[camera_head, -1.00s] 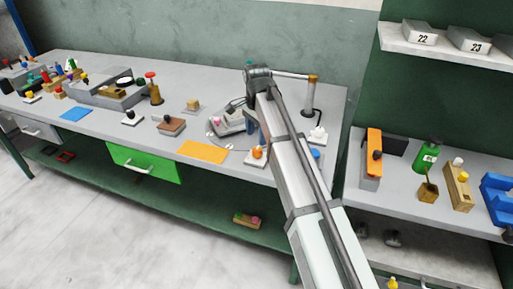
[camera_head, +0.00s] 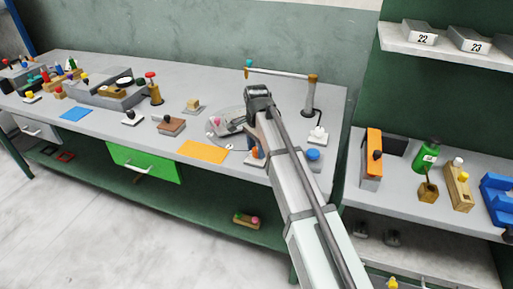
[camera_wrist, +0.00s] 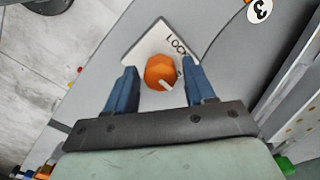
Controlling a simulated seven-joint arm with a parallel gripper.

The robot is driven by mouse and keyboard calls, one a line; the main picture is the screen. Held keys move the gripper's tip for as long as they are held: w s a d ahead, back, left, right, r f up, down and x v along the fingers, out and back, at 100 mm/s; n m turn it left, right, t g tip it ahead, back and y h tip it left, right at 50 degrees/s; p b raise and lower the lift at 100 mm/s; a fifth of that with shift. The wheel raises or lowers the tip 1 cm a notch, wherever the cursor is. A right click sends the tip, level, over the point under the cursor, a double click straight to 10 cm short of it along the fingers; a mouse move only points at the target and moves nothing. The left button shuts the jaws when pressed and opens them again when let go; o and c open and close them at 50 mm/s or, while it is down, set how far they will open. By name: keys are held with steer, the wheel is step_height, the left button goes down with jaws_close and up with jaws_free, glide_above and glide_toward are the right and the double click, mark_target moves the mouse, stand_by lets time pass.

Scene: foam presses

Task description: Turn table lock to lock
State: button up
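The table lock is a white plate (camera_wrist: 143,47) with the printed word LOCK and an orange knob (camera_wrist: 160,72) with a white pointer mark. In the wrist view the mark points to the lower right, away from the word LOCK. A second label right of the knob is partly hidden by a finger. My gripper (camera_wrist: 160,80) is open, its blue fingers on either side of the knob with gaps; I cannot tell the height above it. In the head view the orange knob (camera_head: 254,154) shows at the bench's front edge, partly hidden by my arm.
The round grey turntable (camera_head: 228,140) lies just behind and left of the lock, with a grey fixture on it. A blue button (camera_head: 313,154) and a white-knobbed piece (camera_head: 318,134) stand to the right. An orange mat (camera_head: 203,151) lies to the left.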

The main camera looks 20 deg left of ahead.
steer(key=c, duration=0.8)
steer(key=shift+c, duration=0.2)
steer(key=shift+n, duration=0.4)
steer(key=n, duration=0.3)
steer(key=shift+n, duration=0.4)
steer(key=n, duration=0.4)
steer(key=shift+n, duration=0.3)
steer(key=n, duration=0.4)
steer(key=shift+d, duration=0.1)
steer(key=n, duration=0.4)
steer(key=shift+n, duration=0.3)
